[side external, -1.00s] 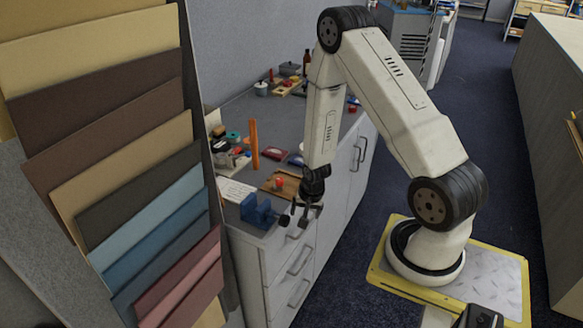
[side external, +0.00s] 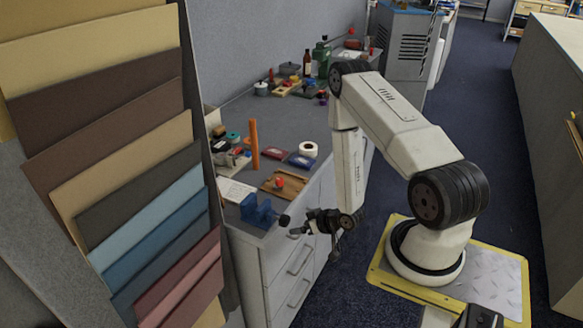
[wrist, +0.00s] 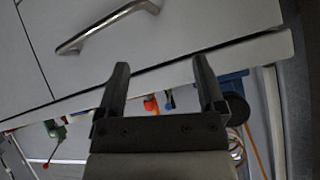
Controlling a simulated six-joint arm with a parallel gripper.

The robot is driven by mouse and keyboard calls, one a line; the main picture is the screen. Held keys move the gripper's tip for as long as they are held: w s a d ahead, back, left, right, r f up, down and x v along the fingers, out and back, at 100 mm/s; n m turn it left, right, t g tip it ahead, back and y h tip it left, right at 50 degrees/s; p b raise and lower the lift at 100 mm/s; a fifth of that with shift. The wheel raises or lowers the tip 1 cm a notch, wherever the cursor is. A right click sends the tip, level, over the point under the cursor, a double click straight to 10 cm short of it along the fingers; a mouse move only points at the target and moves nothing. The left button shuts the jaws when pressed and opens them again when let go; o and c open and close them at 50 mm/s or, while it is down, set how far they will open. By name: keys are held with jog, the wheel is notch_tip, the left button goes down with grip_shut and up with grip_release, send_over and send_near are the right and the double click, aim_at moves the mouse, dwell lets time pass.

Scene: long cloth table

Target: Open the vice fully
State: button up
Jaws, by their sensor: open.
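The blue vice (side external: 257,212) stands at the near corner of the grey worktop. A dark round knob (side external: 284,220) shows on its right side, towards the drawer fronts. How far its jaws are apart is too small to tell. My gripper (side external: 316,231) is open and empty in front of the drawers, to the right of the knob and apart from it. In the wrist view my gripper's two fingers (wrist: 160,68) are spread, with a bit of blue vice (wrist: 236,84) and the dark knob (wrist: 234,107) beside the right finger.
A drawer handle (wrist: 105,26) and cabinet front lie close before my fingers. On the worktop are a wooden board with a red knob (side external: 279,183), an orange post (side external: 254,145), a white tape roll (side external: 308,149) and a paper sheet (side external: 236,190). The aisle floor is free.

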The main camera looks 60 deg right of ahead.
jog(key=t, duration=0.1)
jog(key=n+t, duration=0.3)
jog(key=t, duration=0.4)
send_near(288, 222)
jog(key=w, duration=0.3)
jog(key=shift+d+r+y, duration=0.15)
jog(key=shift+y, duration=0.15)
jog(key=shift+w, duration=0.25)
jog(key=shift+w, duration=3.7)
grip_shut()
